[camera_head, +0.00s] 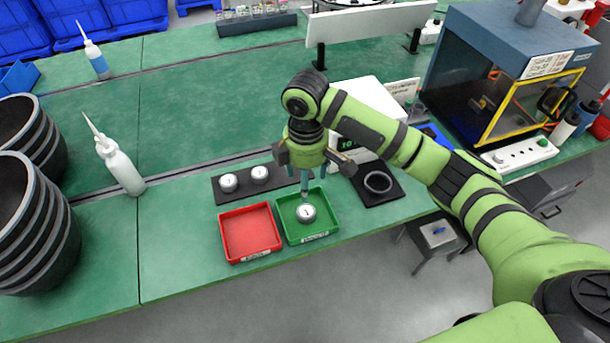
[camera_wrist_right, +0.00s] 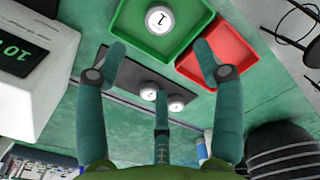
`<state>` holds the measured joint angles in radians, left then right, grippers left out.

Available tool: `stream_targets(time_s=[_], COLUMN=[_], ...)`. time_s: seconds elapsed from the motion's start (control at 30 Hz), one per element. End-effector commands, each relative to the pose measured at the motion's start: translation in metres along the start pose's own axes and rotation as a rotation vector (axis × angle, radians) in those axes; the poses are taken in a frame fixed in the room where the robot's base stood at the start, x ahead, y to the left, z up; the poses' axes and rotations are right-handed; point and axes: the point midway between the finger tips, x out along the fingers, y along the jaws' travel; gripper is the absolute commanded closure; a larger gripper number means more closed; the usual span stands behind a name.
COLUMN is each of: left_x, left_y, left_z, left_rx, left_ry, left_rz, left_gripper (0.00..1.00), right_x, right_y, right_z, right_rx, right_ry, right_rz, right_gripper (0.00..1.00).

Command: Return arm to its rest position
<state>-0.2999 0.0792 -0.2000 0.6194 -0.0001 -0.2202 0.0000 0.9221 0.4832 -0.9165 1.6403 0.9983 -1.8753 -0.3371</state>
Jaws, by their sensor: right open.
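My right arm comes in from the right in the head view, and its gripper (camera_head: 305,178) hangs above the green tray (camera_head: 322,232). In the right wrist view the gripper (camera_wrist_right: 160,65) is open, with its fingers spread and nothing between them. A silver round weight marked 1 (camera_head: 306,212) lies in the green tray; it also shows in the right wrist view (camera_wrist_right: 159,20), beyond the fingertips. My left gripper is not in view.
A red tray (camera_head: 250,232) stands left of the green tray. Two similar weights (camera_head: 228,182) sit on a dark strip behind. A white scale (camera_head: 372,112) and black ring pad (camera_head: 378,182) are on the right. White bottles (camera_head: 122,170) and dark ribbed bins (camera_head: 35,225) stand left.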

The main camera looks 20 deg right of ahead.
Motion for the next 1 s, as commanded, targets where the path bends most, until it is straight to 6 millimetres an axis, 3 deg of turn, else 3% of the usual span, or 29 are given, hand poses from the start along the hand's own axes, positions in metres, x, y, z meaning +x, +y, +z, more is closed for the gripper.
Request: stream_targets(time_s=[0.23, 0.37, 0.67, 0.83, 1.0], left_x=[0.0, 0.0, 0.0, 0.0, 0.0], left_y=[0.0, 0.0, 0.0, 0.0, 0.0], left_z=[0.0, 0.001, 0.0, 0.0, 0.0], left_rx=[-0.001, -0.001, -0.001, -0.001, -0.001], left_ry=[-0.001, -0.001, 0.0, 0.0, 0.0], left_rz=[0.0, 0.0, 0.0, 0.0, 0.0], left_gripper=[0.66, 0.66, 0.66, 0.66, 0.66], right_x=[0.001, 0.014, 0.072, 0.091, 0.103], right_y=[-0.001, -0.013, -0.092, -0.129, -0.153], right_z=[0.0, -0.006, -0.033, -0.021, 0.015], right_rx=[0.0, 0.001, 0.161, 0.37, 0.611], right_ry=[0.001, 0.025, 0.239, 0.339, 0.372], right_rz=[-0.001, -0.006, -0.015, -0.004, 0.033], right_gripper=[0.32, 0.32, 0.32, 0.32, 0.32])
